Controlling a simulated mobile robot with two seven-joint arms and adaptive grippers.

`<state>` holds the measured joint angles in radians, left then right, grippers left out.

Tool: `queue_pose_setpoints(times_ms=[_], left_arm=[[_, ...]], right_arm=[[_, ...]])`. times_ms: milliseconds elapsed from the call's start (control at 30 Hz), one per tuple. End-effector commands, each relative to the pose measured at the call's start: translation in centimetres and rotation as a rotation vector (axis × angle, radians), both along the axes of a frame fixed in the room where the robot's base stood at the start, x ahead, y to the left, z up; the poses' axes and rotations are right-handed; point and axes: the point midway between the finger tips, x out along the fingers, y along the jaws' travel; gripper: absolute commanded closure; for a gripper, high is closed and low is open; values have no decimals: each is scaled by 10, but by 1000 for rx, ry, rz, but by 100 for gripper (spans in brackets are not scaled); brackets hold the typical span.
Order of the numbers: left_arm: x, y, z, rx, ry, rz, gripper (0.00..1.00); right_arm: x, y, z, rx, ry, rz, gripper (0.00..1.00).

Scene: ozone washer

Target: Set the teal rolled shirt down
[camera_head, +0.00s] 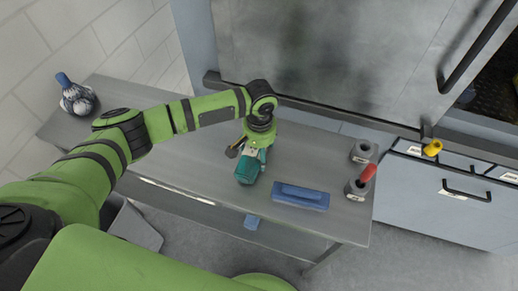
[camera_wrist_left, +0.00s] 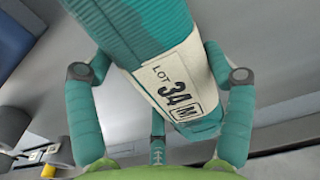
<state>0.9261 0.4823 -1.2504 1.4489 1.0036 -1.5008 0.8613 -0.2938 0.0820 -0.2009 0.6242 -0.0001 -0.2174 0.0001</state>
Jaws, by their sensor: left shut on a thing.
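The teal rolled shirt (camera_head: 247,171) is in my left gripper (camera_head: 256,152), over the middle of the grey table (camera_head: 190,160) in the head view. In the left wrist view the teal roll (camera_wrist_left: 135,35) lies between my fingers (camera_wrist_left: 160,108), with a cream band reading "LOT 34 M" around it. The gripper is shut on the roll. Whether the roll touches the tabletop I cannot tell. My right gripper is not in view.
A blue flat block (camera_head: 302,195) lies right of the shirt. Two grey holders (camera_head: 361,151) stand at the table's right end, one with a red-handled thing (camera_head: 367,173). A blue-and-white object (camera_head: 76,96) is at the far left.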

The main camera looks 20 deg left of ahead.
Motion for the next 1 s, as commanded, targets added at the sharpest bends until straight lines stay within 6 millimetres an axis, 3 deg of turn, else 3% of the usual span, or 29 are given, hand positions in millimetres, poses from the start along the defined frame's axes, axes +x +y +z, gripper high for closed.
queue_pose_setpoints(times_ms=[133, 167, 200, 667, 1000], left_arm=[[0, 0, -2, -1, 0, 0, 59], [0, 0, -2, -1, 0, 0, 7], [0, 0, -2, -1, 0, 0, 0], [0, 0, 4, 0, -1, 0, 0], [1, -1, 69, -3, -5, -1, 0]], right_arm=[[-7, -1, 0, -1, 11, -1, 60], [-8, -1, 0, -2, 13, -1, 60], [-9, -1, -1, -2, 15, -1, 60], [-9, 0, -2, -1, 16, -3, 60], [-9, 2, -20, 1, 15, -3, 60]])
